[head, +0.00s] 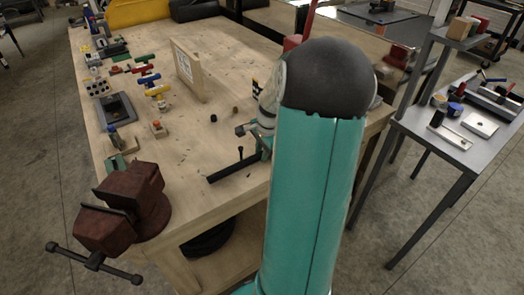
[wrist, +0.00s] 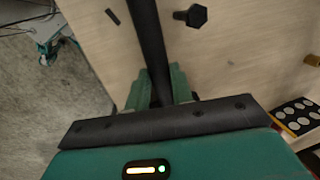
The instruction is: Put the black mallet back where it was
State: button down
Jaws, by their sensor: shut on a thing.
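My gripper (head: 264,146) is low over the near right part of the wooden workbench, partly hidden by my arm in the head view. In the wrist view, its green fingers (wrist: 161,88) are shut on a long black bar, which looks like the handle of the black mallet (wrist: 148,38). In the head view the black bar (head: 228,173) sticks out to the lower left from the gripper, close to the bench top. I cannot make out the mallet's head, nor whether the bar touches the bench.
A black hex-headed bolt (wrist: 194,16) stands beside the bar. A rusty red vise (head: 125,208) is at the bench's near left corner. A wooden panel (head: 187,70), a grey tray (head: 115,107) and coloured clamps (head: 150,80) are farther back. A metal table (head: 455,150) stands right.

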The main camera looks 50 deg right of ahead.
jog(key=shift+f, duration=0.15)
jog(key=c, duration=1.2)
grip_release()
notch_tip(320, 180, up, 12)
jog(key=s, duration=0.2)
jog(key=w+a+r+n, duration=0.1)
jog(key=a+r+n, duration=0.15)
jog(key=a, duration=0.45)
jog(key=w+a+r+n+t+h, duration=0.15)
jog(key=a+n, duration=0.25)
jog(key=a, duration=0.4)
jog(key=a+r+n+g+y, duration=0.1)
jog(key=a+r+n, duration=0.1)
jog(key=a+n, duration=0.35)
jog(key=s+a+n+t, duration=0.1)
jog(key=s+a+n, duration=0.3)
jog(key=a, duration=0.4)
jog(key=s+a+n+t, duration=0.2)
jog(key=a+n, duration=0.3)
jog(key=a, duration=0.4)
jog(key=shift+s+a+r, duration=0.15)
jog(key=shift+s+r, duration=0.1)
jog(key=shift+s, duration=0.6)
